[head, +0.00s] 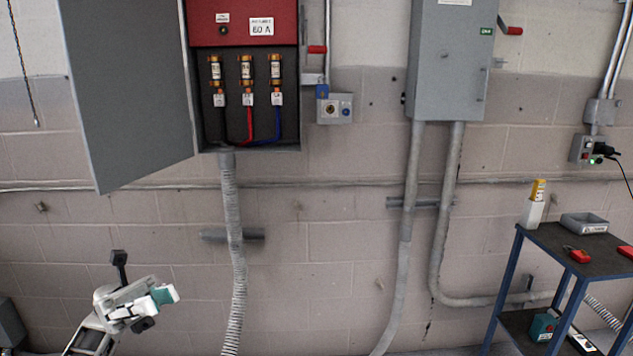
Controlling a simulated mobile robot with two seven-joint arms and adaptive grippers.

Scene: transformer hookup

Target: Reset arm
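My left arm comes in at the lower left, in front of the bare block wall. Its gripper (164,294) points right, with teal fingertips close together. It is too small and angled to tell whether the fingers are open or shut, and I see nothing held in it. It is apart from the wall equipment, below and left of the open fuse box (290,95). The fuse box holds several fuses with black, red and blue wires beneath them. Its grey door (128,90) hangs open to the left. My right gripper is not in view.
A closed grey switch box (452,65) with a red handle is on the wall to the right. A dark cart (580,243) at the right edge carries a yellow-and-white bottle (534,204), a grey tray (584,224) and red items. The wall's lower middle has only conduits.

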